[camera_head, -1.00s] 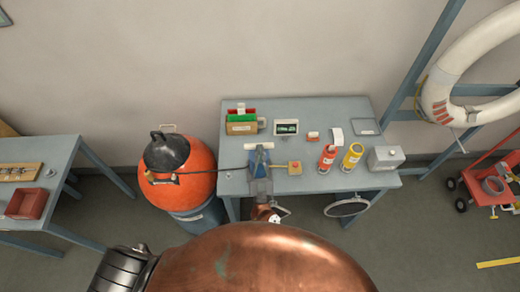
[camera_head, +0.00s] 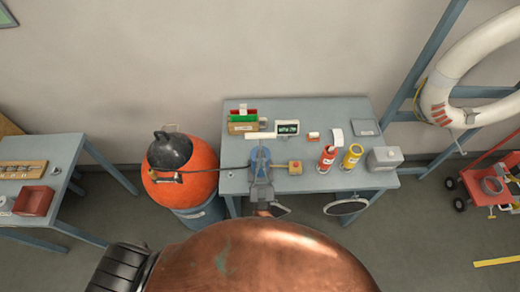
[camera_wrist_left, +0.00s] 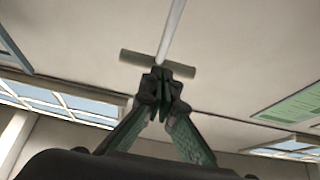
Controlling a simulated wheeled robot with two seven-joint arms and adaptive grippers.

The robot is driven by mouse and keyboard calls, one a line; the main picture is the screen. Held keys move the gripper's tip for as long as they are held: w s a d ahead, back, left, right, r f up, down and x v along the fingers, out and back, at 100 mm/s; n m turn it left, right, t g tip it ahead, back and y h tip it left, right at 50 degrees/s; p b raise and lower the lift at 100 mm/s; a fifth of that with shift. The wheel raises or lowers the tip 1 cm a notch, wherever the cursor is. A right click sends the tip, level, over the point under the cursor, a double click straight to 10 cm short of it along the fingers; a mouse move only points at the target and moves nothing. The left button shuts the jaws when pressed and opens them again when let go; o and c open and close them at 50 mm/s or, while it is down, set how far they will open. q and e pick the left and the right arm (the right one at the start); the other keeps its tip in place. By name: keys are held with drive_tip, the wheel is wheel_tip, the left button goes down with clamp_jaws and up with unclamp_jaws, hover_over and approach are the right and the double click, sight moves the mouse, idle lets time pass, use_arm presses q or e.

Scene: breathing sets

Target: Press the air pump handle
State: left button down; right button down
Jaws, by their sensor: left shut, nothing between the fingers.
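The air pump (camera_head: 260,155) is blue and stands at the front left of the middle table. Its pale T-shaped handle bar (camera_head: 262,136) shows above the pump. In the left wrist view the handle bar (camera_wrist_left: 135,57) is dark greenish, with a pale rod running to the top edge. My left gripper (camera_wrist_left: 160,88) is shut and empty, its fingertips overlapping the bar's middle there. I cannot tell whether they touch it. In the head view my left gripper (camera_head: 262,178) is small and partly merges with the pump. My right gripper is not seen.
An orange rounded tank (camera_head: 203,183) stands left of the middle table (camera_head: 345,110), with a dark hose to the pump. A yellow box with a red button (camera_head: 295,167), red cylinder (camera_head: 327,158) and yellow cylinder (camera_head: 351,157) stand right of the pump. A side table (camera_head: 50,220) is at left.

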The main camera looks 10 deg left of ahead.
use_arm(q)
drive_tip(key=b+v, duration=0.2)
drive_tip(key=v, duration=0.4)
drive_tip(key=shift+s, duration=0.3)
drive_tip(key=shift+d+f, duration=0.1)
idle(0.9)
idle(0.6)
